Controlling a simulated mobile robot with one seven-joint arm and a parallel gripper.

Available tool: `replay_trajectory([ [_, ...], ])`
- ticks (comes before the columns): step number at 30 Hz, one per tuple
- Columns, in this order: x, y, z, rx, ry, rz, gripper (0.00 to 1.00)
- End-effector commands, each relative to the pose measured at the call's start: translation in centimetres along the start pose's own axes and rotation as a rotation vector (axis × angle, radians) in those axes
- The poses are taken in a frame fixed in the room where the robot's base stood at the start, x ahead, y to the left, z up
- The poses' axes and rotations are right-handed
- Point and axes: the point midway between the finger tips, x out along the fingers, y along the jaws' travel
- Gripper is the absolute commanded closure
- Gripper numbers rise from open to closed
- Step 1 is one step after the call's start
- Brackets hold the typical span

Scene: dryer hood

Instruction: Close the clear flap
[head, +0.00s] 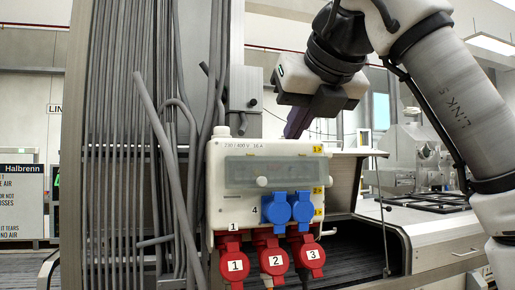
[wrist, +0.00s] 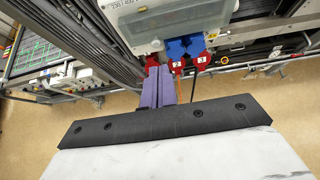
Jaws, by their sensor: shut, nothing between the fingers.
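The clear flap (head: 268,172) is a smoky see-through window on the front of a pale grey socket box (head: 222,195). It appears to lie over the box's window area, with a small round knob at its lower edge. I cannot tell whether it is fully shut. In the wrist view the flap (wrist: 148,20) shows at the top, cut off by the frame. My gripper (head: 294,130) has purple fingers, shut and empty, pointing down just above and behind the box's top right in the head view. The fingertips (wrist: 158,72) show below the box in the wrist view.
Blue sockets (head: 288,208) and red numbered sockets (head: 270,256) project from the box's lower front. Grey cables and conduits (head: 125,150) run along its left. A machine with a pale table (head: 440,228) stands right. Open floor (wrist: 240,95) shows in the wrist view.

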Motion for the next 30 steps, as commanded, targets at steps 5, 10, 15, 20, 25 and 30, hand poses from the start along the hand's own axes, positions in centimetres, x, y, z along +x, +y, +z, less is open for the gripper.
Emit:
replay_trajectory([
  [5, 1.9, -0.2, -0.3, 0.003, 0.007, -0.012, 1.00],
  [10, 5.3, -0.2, -0.3, 0.003, 0.007, -0.008, 1.00],
  [15, 8.8, -0.2, 0.1, 0.000, 0.006, -0.003, 1.00],
  [20, 11.2, -0.1, 1.1, 0.001, 0.004, -0.002, 1.00],
  [25, 12.9, -0.2, 1.7, 0.001, 0.004, -0.005, 1.00],
  [30, 13.4, -0.2, 1.8, 0.001, 0.004, -0.005, 1.00],
])
